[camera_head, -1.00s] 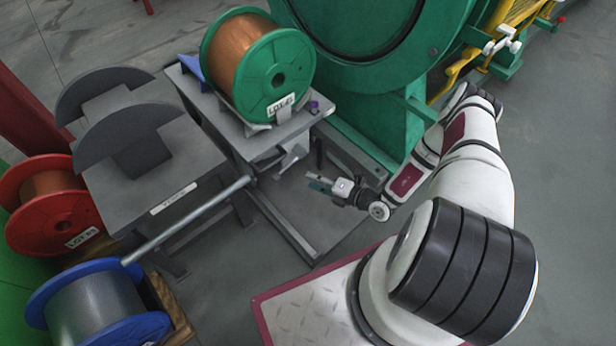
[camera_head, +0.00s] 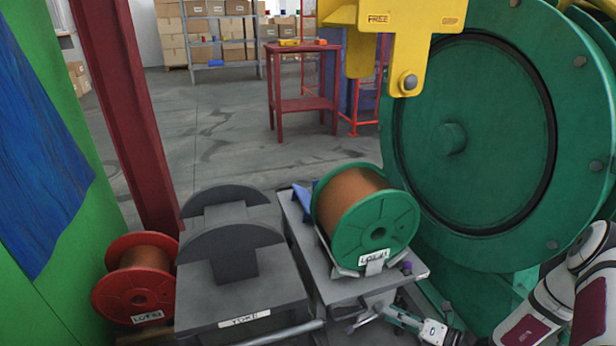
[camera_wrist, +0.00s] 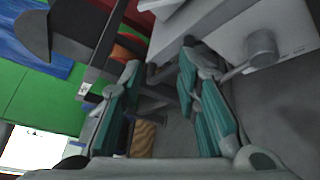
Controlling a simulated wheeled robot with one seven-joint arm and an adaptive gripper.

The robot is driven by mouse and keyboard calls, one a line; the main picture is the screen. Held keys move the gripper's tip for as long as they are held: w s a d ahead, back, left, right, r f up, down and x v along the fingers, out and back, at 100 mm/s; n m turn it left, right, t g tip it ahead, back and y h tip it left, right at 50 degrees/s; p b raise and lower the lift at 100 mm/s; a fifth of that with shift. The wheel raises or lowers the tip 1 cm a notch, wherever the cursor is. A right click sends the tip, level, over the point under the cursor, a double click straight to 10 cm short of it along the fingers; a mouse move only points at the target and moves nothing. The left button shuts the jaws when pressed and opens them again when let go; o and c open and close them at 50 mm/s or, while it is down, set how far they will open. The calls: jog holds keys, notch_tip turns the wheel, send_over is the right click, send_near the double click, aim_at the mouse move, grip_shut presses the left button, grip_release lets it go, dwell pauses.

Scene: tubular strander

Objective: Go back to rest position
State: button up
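My gripper (camera_wrist: 160,63) is in the wrist view with its two teal-padded fingers apart and nothing between them. In the head view my gripper (camera_head: 393,314) shows at the bottom edge, just below the grey stand (camera_head: 335,290) that carries a green spool with copper wire (camera_head: 352,203). The rest of my white arm (camera_head: 560,305) is at the lower right, partly cut off by the frame.
The large green machine drum (camera_head: 470,140) stands close on the right, with a yellow FREE bracket (camera_head: 408,40) above. A grey cradle (camera_head: 240,290) and a red spool (camera_head: 135,290) are at lower left, beside a dark red post (camera_head: 125,110). Open floor lies behind.

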jog(key=s+a+r+n+g+y, duration=0.1)
jog(key=a+r+n+g, duration=0.2)
jog(key=r+n, duration=0.45)
jog(key=s+a+r+n+g+y, duration=0.15)
jog(key=r+n+g, duration=0.25)
jog(key=r, duration=0.7)
jog(key=s+a+r+n+g+h, duration=0.1)
jog(key=s+a+r+n+g, duration=0.1)
jog(key=s+a+r+n, duration=0.25)
jog(key=s+a+r+n+g+h, duration=0.1)
jog(key=s+r+n+g+h, duration=0.15)
jog(key=r+n, duration=0.4)
jog(key=s+d+r+n+h, duration=0.2)
jog(key=s+r+n+h, duration=0.25)
jog(key=s, duration=0.45)
jog(key=s+d+r+n+t+h, duration=0.1)
jog(key=s+r+n+h, duration=0.3)
jog(key=s, duration=0.5)
jog(key=s+d+r+n+h, duration=0.2)
jog(key=s+r+n, duration=0.3)
jog(key=s, duration=0.4)
notch_tip(320, 180, up, 34)
jog(key=n+t+p, duration=0.1)
jog(key=t+p, duration=0.3)
jog(key=p, duration=3)
jog(key=shift+w+d+r, duration=0.15)
jog(key=shift+w+d, duration=0.05)
